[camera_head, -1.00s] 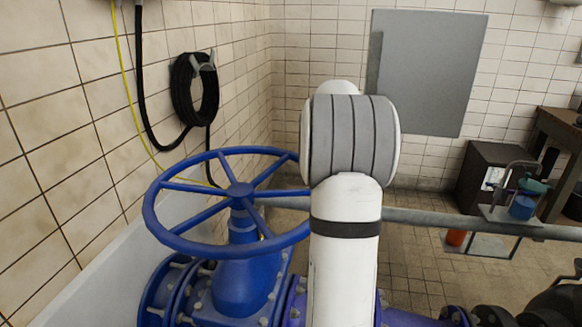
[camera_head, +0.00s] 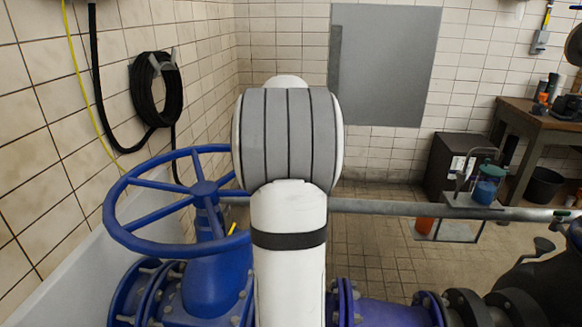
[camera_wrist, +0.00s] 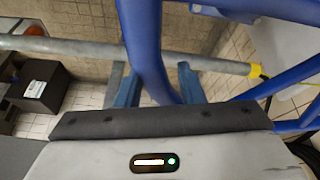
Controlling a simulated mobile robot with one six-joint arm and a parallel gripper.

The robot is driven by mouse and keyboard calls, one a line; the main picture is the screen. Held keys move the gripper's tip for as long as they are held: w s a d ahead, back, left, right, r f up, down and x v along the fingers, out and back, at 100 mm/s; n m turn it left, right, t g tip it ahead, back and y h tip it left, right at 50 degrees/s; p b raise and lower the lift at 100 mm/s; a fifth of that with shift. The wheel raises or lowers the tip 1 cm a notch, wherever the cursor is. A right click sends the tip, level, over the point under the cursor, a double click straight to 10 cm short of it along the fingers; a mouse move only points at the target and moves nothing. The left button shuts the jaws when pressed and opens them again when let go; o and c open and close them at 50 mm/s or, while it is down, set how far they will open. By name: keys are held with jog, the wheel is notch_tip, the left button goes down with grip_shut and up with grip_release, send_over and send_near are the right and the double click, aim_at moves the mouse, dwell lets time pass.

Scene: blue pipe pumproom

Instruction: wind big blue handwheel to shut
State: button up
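The big blue handwheel (camera_head: 205,188) lies nearly level on top of a blue valve body (camera_head: 216,285) in the head view. My white and grey arm covers the right part of its rim. My gripper is hidden behind the arm there. In the wrist view, my gripper (camera_wrist: 156,82) has its two bluish fingers apart. A thick section of the blue handwheel (camera_wrist: 143,40) runs down between them, with a visible gap to the right finger. I cannot tell whether it touches the left finger.
A grey horizontal pipe (camera_head: 400,207) runs behind the wheel. A tiled wall with a coiled black hose (camera_head: 156,90) stands at the left. A dark cabinet (camera_head: 452,165) and a wooden workbench (camera_head: 540,122) stand at the back right.

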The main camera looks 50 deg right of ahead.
jog(key=shift+o, duration=1.4)
jog(key=shift+d+r, duration=0.15)
jog(key=shift+r, duration=0.15)
jog(key=v, duration=0.7)
jog(key=shift+s+r, duration=0.15)
jog(key=shift+r, duration=0.1)
